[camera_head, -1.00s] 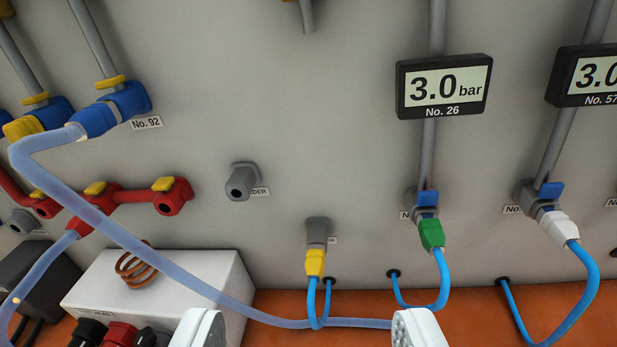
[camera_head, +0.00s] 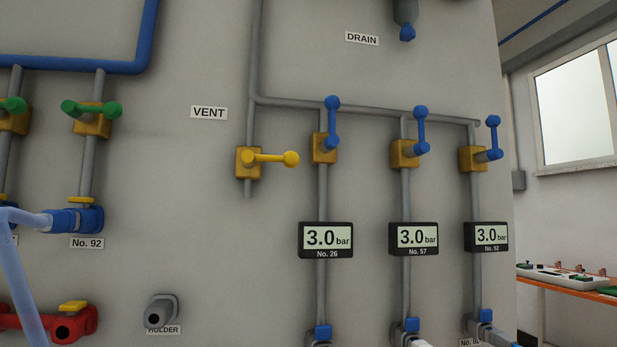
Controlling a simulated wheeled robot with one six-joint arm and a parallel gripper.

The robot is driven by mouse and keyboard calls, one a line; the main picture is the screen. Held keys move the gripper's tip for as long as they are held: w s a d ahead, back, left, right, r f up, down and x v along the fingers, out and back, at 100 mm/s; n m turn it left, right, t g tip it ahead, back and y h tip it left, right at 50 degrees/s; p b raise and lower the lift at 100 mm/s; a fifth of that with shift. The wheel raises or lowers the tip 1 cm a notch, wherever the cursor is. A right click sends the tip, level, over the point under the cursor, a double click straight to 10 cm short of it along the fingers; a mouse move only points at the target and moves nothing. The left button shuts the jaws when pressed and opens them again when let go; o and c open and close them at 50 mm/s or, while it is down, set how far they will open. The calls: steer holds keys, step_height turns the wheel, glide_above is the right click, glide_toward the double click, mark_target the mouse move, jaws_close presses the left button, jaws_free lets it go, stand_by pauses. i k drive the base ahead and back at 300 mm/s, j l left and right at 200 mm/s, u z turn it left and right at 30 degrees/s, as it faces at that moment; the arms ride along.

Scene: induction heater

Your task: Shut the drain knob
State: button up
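The DRAIN label (camera_head: 362,38) is a white plate high on the grey panel. To its right a grey fitting (camera_head: 405,11) with a small blue tip (camera_head: 407,32) points down. The top of this fitting is cut off by the frame edge, so I cannot tell its setting. My gripper is not in view; its fingers do not show in the current frame.
Below are a yellow-handled valve (camera_head: 270,159) by the VENT label (camera_head: 209,113) and blue-handled valves (camera_head: 332,122) above pressure displays (camera_head: 326,240) reading 3.0 bar. Green-handled valves (camera_head: 92,111) are at left. A holder (camera_head: 161,310) juts out at lower left.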

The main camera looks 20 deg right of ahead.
mark_target(407, 33)
steer(key=k+l+z, duration=0.4)
steer(key=k+l, duration=0.4)
steer(key=k, duration=0.1)
